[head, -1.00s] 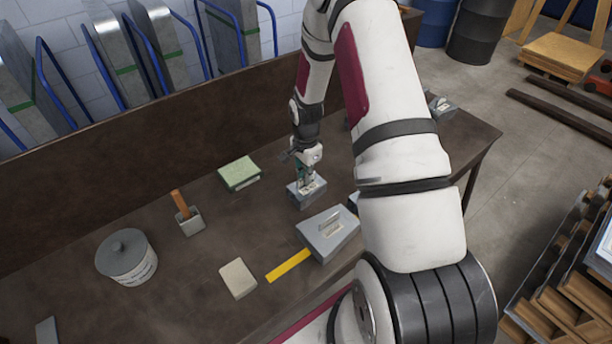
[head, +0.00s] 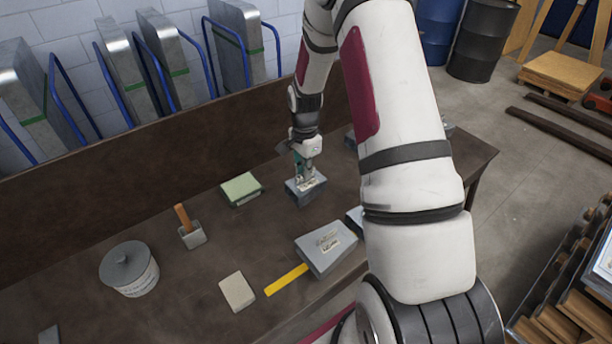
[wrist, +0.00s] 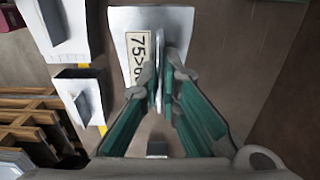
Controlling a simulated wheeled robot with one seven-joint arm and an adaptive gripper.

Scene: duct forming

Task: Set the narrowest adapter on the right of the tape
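My gripper (head: 305,176) is over a small grey adapter (head: 298,191) on the bench. In the wrist view the adapter (wrist: 122,20) has a label starting "75>". Its thin upright tab stands between my fingertips (wrist: 162,78), which look closed against it. A larger grey adapter (head: 318,262) with a pale label lies nearer the camera. Another adapter (head: 354,216) is partly hidden by my arm. Two adapters show at the left of the wrist view, one larger (wrist: 88,15) and one smaller (wrist: 66,86). The yellow tape (head: 286,281) sticks out left of the large adapter, its rest covered.
A green box (head: 240,186), a block with a wooden handle (head: 192,235), a lidded grey tin (head: 134,279) and a beige block (head: 237,292) are on the brown bench (head: 210,262). A back board (head: 130,160) rises behind.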

